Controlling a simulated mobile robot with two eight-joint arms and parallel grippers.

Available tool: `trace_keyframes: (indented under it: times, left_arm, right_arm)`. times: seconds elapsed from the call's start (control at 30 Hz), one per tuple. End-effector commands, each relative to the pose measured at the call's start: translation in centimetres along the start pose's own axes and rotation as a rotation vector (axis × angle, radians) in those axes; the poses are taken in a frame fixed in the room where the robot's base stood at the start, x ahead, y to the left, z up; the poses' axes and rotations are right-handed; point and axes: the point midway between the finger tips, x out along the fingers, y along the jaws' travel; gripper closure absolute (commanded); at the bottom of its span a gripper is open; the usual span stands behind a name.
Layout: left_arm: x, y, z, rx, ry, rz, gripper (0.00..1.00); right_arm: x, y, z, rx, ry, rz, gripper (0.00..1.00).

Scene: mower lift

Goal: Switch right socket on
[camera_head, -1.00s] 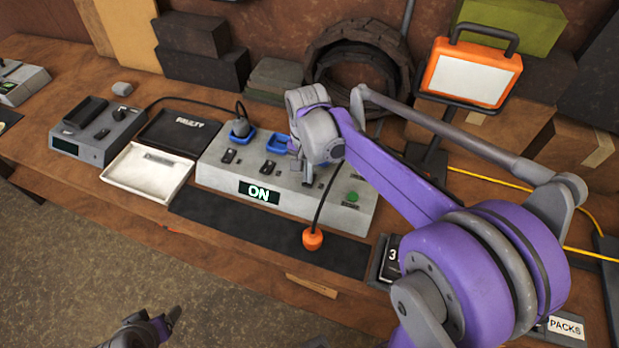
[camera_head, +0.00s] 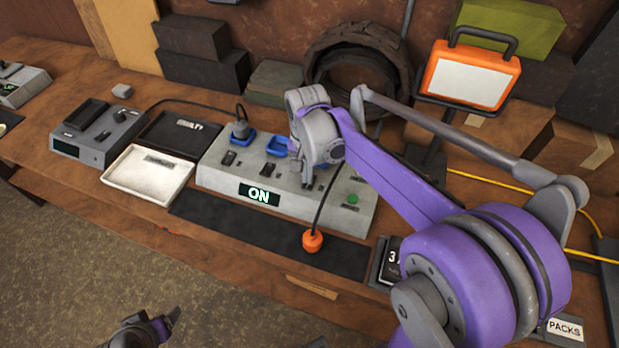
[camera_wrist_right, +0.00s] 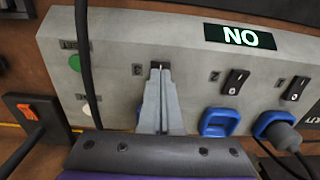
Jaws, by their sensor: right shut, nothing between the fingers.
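A grey socket box (camera_head: 225,178) with a lit ON display (camera_head: 259,195) stands on the bench. The left socket holds a dark plug (camera_head: 240,127), and the middle blue socket (camera_head: 278,145) is empty. My right arm hides the right socket in the head view. In the wrist view, turned upside down, my right gripper (camera_wrist_right: 160,70) is shut and empty, its tips at the switch marked 3, which they mostly cover. I cannot tell which way that switch is set. Two other black rocker switches (camera_wrist_right: 235,82) show beside it. My left gripper (camera_head: 165,322) is partly in view at the bottom.
An orange plug (camera_head: 312,241) on a black cable hangs over the box's front near the black mat (camera_head: 240,232). A white tray (camera_head: 135,185), a dark tray (camera_head: 165,148) and a grey device (camera_head: 75,148) lie left. An orange work lamp (camera_head: 468,75) stands behind right.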

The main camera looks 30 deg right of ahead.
Motion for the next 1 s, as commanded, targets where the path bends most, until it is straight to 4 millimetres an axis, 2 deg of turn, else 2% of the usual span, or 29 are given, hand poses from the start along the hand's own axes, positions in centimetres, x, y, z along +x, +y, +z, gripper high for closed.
trace_keyframes:
  times: [0.03,0.6,1.0]
  left_arm:
    - [-0.5,0.0,-0.5,0.000,0.004,0.000,0.28]
    - [-2.7,0.0,-3.2,0.000,0.030,0.000,0.28]
    - [-2.8,0.0,-3.3,0.000,0.031,0.000,0.28]
  right_arm:
    - [-0.8,-0.1,-0.1,0.000,0.002,-0.002,1.00]
    - [-5.3,-0.1,-0.1,0.000,0.001,-0.001,1.00]
    - [-5.5,0.0,0.0,0.000,0.000,0.000,1.00]
